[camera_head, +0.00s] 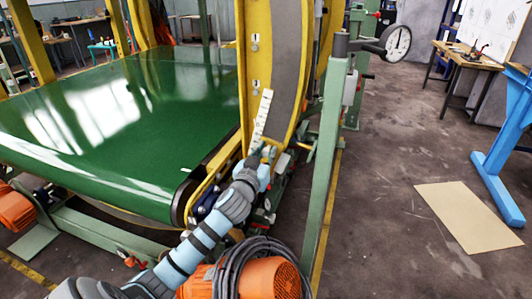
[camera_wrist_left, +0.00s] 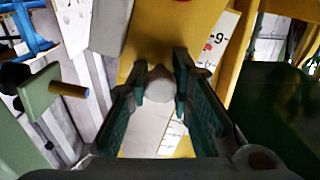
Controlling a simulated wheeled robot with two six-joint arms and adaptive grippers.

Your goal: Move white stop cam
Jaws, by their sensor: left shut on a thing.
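My left gripper (camera_head: 266,155) reaches the foot of the yellow ring frame, beside a white number scale (camera_head: 262,115). In the left wrist view the fingers of my left gripper (camera_wrist_left: 160,83) are shut on a pale, rounded piece, which looks like the white stop cam (camera_wrist_left: 160,88). The scale (camera_wrist_left: 217,38) also shows there behind the fingers, with a red dot and the number 9. In the head view my gripper hides most of the cam. My right gripper is not in view.
A green conveyor belt (camera_head: 110,115) lies left of the ring frame (camera_head: 258,45). An orange motor (camera_head: 272,281) and coiled black cable (camera_head: 228,270) sit below my arm.

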